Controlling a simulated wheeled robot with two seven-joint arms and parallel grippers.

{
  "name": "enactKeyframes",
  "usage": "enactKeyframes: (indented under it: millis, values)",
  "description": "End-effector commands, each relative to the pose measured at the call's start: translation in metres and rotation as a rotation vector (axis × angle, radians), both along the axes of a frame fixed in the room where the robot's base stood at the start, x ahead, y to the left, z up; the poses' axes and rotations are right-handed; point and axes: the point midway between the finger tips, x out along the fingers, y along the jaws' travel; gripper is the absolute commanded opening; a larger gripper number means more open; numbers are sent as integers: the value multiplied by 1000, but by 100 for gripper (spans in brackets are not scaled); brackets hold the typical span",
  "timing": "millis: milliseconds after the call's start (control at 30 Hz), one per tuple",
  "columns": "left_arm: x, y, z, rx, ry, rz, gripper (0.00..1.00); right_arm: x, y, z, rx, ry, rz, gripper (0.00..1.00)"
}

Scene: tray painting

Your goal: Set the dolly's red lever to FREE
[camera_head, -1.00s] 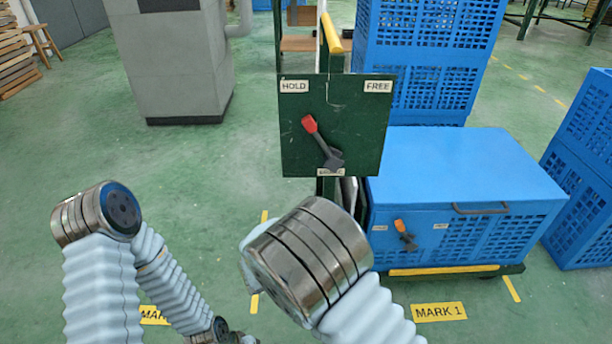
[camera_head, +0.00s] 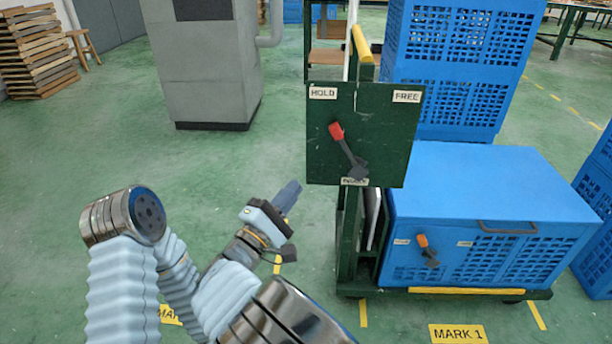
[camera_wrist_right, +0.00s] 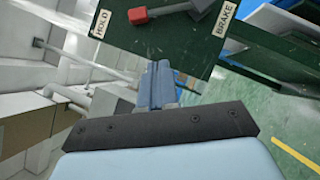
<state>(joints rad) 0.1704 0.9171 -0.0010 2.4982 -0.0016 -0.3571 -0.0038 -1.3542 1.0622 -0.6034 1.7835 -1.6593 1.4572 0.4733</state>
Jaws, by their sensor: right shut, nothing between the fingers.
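The red lever (camera_head: 336,131) is on a dark green panel (camera_head: 388,145) on the dolly. Its dark arm rises from a pivot near the panel's bottom and leans up-left, towards the HOLD label (camera_head: 323,93). The FREE label (camera_head: 407,97) is at the top right. My right gripper (camera_head: 291,190) is shut and empty, left of the panel's lower left corner and apart from the lever. In the right wrist view, the shut fingers (camera_wrist_right: 160,68) point towards the panel, with the red lever tip (camera_wrist_right: 138,15) beyond them. My left gripper does not show.
The dolly carries a blue crate (camera_head: 480,170) with a smaller orange lever (camera_head: 422,240) on its front. Tall blue crates (camera_head: 455,60) stand behind. A grey cabinet (camera_head: 210,70) stands at the back left. The green floor between cabinet and panel is clear.

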Motion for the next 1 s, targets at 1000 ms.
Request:
enactKeyframes:
  millis: [1000]
  values:
    - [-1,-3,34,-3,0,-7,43,81,-77,44,0,1,-1,0]
